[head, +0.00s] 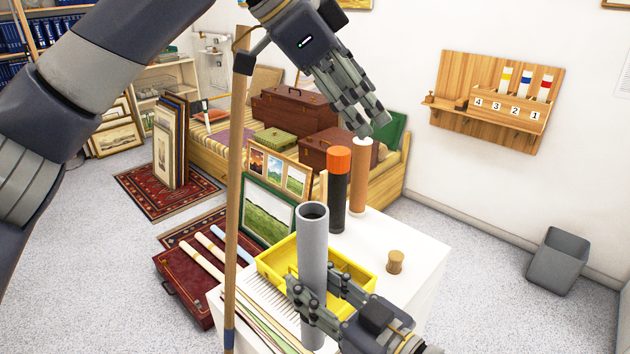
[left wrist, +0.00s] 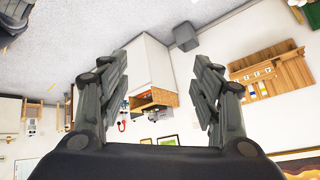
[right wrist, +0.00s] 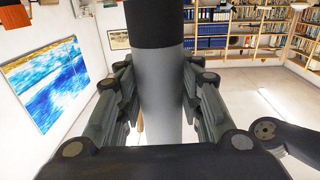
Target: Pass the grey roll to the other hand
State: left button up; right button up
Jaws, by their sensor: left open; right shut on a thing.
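The grey roll (head: 313,250) is a tall hollow tube, standing close to upright above the yellow tray, its open end up. My right gripper (head: 322,300) is shut around its lower part. In the right wrist view the roll (right wrist: 160,95) runs up between the fingers, with a dark band across its upper part. My left gripper (head: 368,118) is above and to the right of the roll's top, apart from it, its fingers pointing down. In the left wrist view the left gripper (left wrist: 160,90) is open, with nothing between its fingers.
The yellow tray (head: 275,265) sits on a white table (head: 425,255). A black tube with an orange cap (head: 338,190) and a brown tube (head: 360,190) stand behind the roll. A wooden pole (head: 236,170) rises at the left. A cork-coloured stopper (head: 396,262) stands right of the tray.

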pick_arm(q)
jog(key=s+a+f+n+g+y, duration=0.1)
jog(key=s+a+f+y, duration=0.1)
jog(key=s+f+y, duration=0.25)
pick_arm(e)
jog(key=shift+s+r, duration=0.1)
pick_arm(q)
jog(key=n+g+y, duration=0.1)
jog(key=y, duration=0.2)
send_near(315, 255)
jog(key=shift+w+d+f, duration=0.1)
jog(key=shift+w, duration=0.5)
jog(key=shift+w+d+f, duration=0.1)
jog(key=shift+w+d, duration=0.05)
jog(key=shift+w, duration=0.45)
jog(key=shift+s+a+f, duration=0.1)
jog(key=shift+f, duration=0.1)
notch_tip(315, 255, down, 11)
jog(key=shift+f, duration=0.2)
jog(key=c, duration=1.2)
pick_arm(e)
jog(key=o, duration=1.1)
jog(key=shift+o, duration=0.2)
